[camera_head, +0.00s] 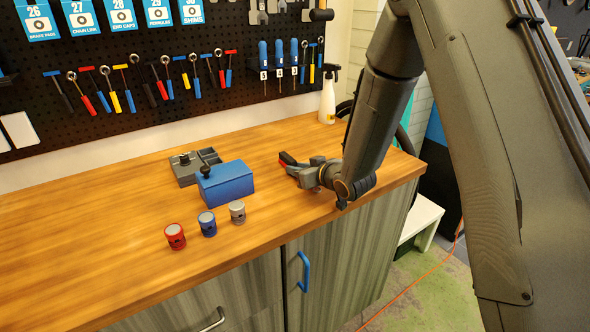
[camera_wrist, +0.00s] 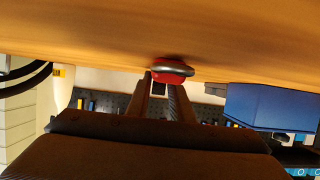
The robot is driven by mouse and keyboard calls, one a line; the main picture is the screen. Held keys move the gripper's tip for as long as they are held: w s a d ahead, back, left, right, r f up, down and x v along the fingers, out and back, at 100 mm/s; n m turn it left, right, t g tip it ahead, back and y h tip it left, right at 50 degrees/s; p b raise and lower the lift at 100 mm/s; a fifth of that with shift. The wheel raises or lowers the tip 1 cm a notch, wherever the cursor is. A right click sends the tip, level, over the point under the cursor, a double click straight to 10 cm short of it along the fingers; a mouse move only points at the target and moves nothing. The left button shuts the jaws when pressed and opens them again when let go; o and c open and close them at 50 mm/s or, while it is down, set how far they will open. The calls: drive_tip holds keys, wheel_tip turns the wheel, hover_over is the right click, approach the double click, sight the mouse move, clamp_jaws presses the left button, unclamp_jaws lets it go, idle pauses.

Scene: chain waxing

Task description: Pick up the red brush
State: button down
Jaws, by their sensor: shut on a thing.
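The red brush (camera_wrist: 170,78) is between the fingers of my gripper (camera_wrist: 162,88) in the wrist view, where it shows as a red rounded body with a grey rim against the wooden surface. In the head view my gripper (camera_head: 291,162) is low over the right part of the workbench, with a bit of red at its fingertips. It is shut on the brush. Most of the brush is hidden by the fingers, and I cannot tell whether it still touches the bench.
A blue box (camera_head: 226,184) and a grey fixture (camera_head: 190,167) stand left of my gripper. Red (camera_head: 175,237), blue (camera_head: 207,224) and grey (camera_head: 237,212) canisters stand near the front edge. A spray bottle (camera_head: 327,102) is at the back. The bench's (camera_head: 90,262) left part is clear.

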drive_tip(key=shift+r, duration=0.1)
wheel_tip(320, 180, up, 18)
drive_tip(key=b, duration=0.2)
idle(0.5)
idle(0.8)
